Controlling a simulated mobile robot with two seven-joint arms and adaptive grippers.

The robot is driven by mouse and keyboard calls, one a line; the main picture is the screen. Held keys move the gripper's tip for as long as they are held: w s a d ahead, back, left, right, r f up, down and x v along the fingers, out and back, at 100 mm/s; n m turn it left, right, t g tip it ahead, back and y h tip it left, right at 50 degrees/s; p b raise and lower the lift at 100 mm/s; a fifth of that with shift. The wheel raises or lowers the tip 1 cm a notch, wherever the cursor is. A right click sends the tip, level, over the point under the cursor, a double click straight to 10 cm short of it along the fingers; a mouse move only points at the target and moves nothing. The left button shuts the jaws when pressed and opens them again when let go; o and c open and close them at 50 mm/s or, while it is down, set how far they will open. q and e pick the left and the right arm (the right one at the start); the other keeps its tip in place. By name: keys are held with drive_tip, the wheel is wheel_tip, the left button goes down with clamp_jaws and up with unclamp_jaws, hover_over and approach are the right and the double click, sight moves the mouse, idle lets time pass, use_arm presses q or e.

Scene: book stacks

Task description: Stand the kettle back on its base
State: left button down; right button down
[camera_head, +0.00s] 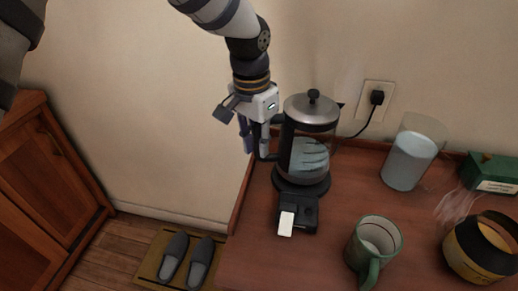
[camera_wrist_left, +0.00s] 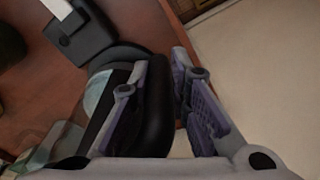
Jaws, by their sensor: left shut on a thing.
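The kettle (camera_head: 311,118) is a glass jug with a steel lid and a black knob. It is upright over its round black base (camera_head: 318,188); I cannot tell whether it is fully seated. The base has a front block (camera_head: 305,214) with a pale switch. My left gripper (camera_head: 258,143) is at the kettle's left side, shut on its black handle. The left wrist view shows the handle (camera_wrist_left: 157,115) between the fingers (camera_wrist_left: 165,90) and part of the base (camera_wrist_left: 118,52). My right gripper is not in view.
A green mug (camera_head: 372,245), a glass container (camera_head: 408,158), a yellow and black pot (camera_head: 480,245) and a green box (camera_head: 490,172) stand on the wooden table (camera_head: 345,190). A cord runs to a wall socket (camera_head: 374,98). Slippers (camera_head: 187,262) lie on the floor.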

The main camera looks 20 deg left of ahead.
use_arm(q)
drive_tip(key=shift+f, duration=1)
